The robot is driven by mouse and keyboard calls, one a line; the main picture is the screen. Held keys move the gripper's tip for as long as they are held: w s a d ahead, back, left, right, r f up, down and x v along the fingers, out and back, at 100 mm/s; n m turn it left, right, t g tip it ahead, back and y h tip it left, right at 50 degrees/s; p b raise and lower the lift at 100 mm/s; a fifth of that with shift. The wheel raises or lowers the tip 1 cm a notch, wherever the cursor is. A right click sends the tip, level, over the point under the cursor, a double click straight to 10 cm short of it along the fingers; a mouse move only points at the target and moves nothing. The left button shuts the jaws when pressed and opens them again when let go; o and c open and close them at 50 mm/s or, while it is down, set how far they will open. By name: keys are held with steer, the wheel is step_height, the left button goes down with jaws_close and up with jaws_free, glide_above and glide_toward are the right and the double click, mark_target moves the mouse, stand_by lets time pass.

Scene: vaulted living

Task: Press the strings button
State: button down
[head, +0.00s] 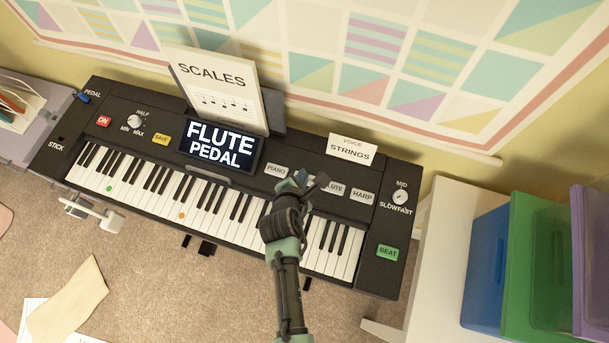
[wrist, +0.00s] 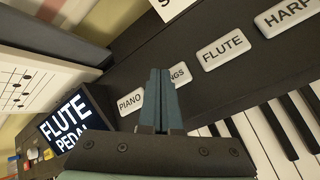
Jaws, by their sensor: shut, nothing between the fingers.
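The black keyboard (head: 120,112) has a row of white voice buttons. The strings button (wrist: 181,75) shows in the wrist view between the piano button (wrist: 130,102) and the flute button (wrist: 223,49). Only its right end, with "NGS", is visible past my fingers. In the head view my gripper hides it. My gripper (head: 311,181) is shut and empty over the button row; its fingertips (wrist: 162,72) overlap the strings button in the wrist view. I cannot tell whether they touch it. The display (head: 220,147) reads "FLUTE PEDAL". A card (head: 352,149) reads "VOICE STRINGS".
The harp button (head: 362,197) lies right of flute. A scales sheet (head: 215,85) stands behind the display. A speed knob (head: 400,197) and green beat button (head: 388,253) are at the right end. Colored bins (head: 530,260) stand on a white surface at right.

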steer(key=shift+f, duration=0.35)
stand_by(0.6)
steer(key=shift+r, duration=0.15)
steer(key=shift+r+p, duration=0.65)
steer(key=shift+p, duration=0.05)
step_height(320, 180, up, 5)
steer(key=p, duration=0.5)
steer(key=shift+r, duration=0.1)
stand_by(0.6)
